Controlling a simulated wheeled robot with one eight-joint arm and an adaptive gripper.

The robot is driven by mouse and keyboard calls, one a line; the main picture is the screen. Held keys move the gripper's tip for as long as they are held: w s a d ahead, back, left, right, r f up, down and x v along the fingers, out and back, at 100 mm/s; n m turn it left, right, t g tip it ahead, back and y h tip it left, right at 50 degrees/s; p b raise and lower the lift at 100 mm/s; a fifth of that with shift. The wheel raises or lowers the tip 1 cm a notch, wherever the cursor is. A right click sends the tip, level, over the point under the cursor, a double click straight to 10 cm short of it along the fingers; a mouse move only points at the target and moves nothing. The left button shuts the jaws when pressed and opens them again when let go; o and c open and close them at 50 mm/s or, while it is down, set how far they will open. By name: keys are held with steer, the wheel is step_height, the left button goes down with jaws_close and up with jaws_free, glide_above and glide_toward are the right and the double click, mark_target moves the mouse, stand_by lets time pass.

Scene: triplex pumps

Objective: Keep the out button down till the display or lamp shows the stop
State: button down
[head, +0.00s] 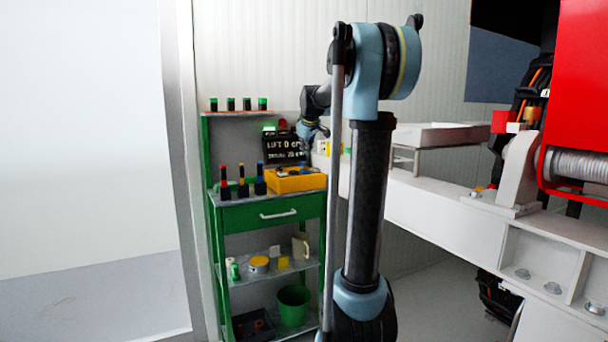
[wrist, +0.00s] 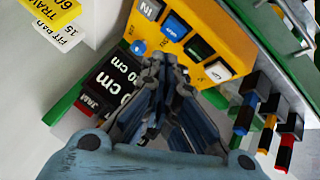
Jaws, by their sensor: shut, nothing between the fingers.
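The yellow button box (head: 290,184) sits on the green cabinet's top. In the wrist view the box (wrist: 222,30) shows a row of buttons, among them a grey one (wrist: 148,10), a blue one (wrist: 175,28) and a pale one (wrist: 217,70). I cannot read for certain which is the out button. The black display (head: 286,148) reads LIFT 0 cm above a line with 70 cm; part of it shows in the wrist view (wrist: 108,82). A green lamp (head: 268,128) above it looks lit. My gripper (wrist: 160,64) is shut and empty, near the box and display; contact with a button is not visible.
Tools with red, yellow and blue handles (wrist: 267,128) stand beside the box. The green cabinet (head: 262,216) has a drawer handle and lower shelves with a green bucket (head: 293,306). A white beam (head: 450,215) runs on the right. My arm hides part of the middle.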

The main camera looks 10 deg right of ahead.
step_height(320, 180, up, 2)
steer(key=n, duration=0.1)
glide_above(305, 171)
steer(key=w, duration=0.2)
steer(key=shift+s+a+t, duration=0.1)
steer(key=shift+a+t, duration=0.25)
steer(key=shift+t, duration=0.05)
steer(key=shift+f, duration=0.1)
steer(key=shift+f, duration=4.3)
